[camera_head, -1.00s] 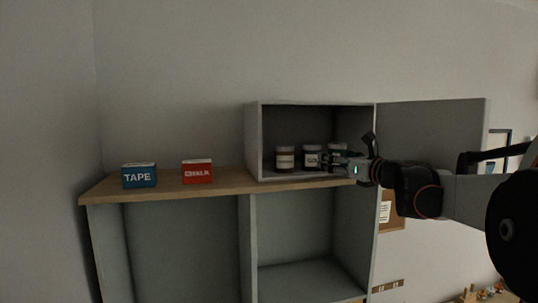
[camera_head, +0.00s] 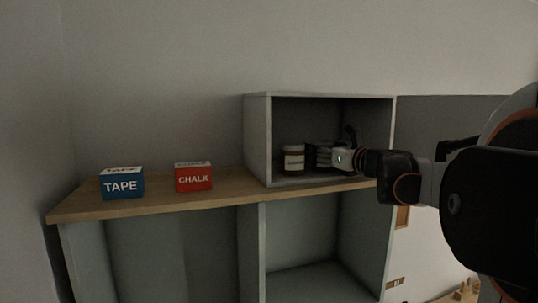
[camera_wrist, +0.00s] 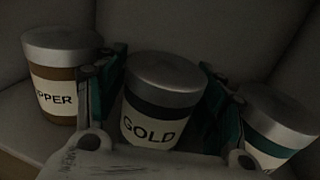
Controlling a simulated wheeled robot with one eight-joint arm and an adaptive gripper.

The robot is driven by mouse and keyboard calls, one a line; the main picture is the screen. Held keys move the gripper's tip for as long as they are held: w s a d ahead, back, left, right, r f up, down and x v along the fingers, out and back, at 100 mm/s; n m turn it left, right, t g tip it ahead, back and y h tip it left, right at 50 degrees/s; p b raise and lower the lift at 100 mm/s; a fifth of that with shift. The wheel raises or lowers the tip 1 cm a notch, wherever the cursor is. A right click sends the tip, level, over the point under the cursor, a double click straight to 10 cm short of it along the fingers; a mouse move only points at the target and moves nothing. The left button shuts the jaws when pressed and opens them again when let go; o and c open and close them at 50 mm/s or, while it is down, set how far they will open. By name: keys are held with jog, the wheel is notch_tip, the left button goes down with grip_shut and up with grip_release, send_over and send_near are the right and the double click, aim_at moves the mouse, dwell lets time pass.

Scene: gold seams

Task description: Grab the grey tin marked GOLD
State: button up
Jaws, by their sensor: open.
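The tin marked GOLD (camera_wrist: 150,125) has a grey metal lid, a dark band and a white label, and stands upright in the wrist view. My gripper (camera_wrist: 160,85) is open, with one finger on each side of this tin; I cannot tell whether either touches it. In the head view my gripper (camera_head: 325,157) reaches into the open cabinet from the right and largely hides the GOLD tin.
A brown-banded tin ending in "PPER" (camera_wrist: 58,85) stands close left of my gripper, and a teal-banded tin (camera_wrist: 272,130) close right. The cabinet (camera_head: 257,140) has walls around them. TAPE (camera_head: 122,186) and CHALK (camera_head: 193,179) boxes stand left on the wooden top.

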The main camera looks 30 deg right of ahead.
jog(key=shift+s+d+r, duration=0.1)
jog(key=shift+s+r, duration=0.1)
jog(key=shift+s, duration=0.55)
jog(key=c, duration=0.4)
jog(key=shift+w+f, duration=0.1)
jog(key=shift+w, duration=0.2)
jog(key=c, duration=0.6)
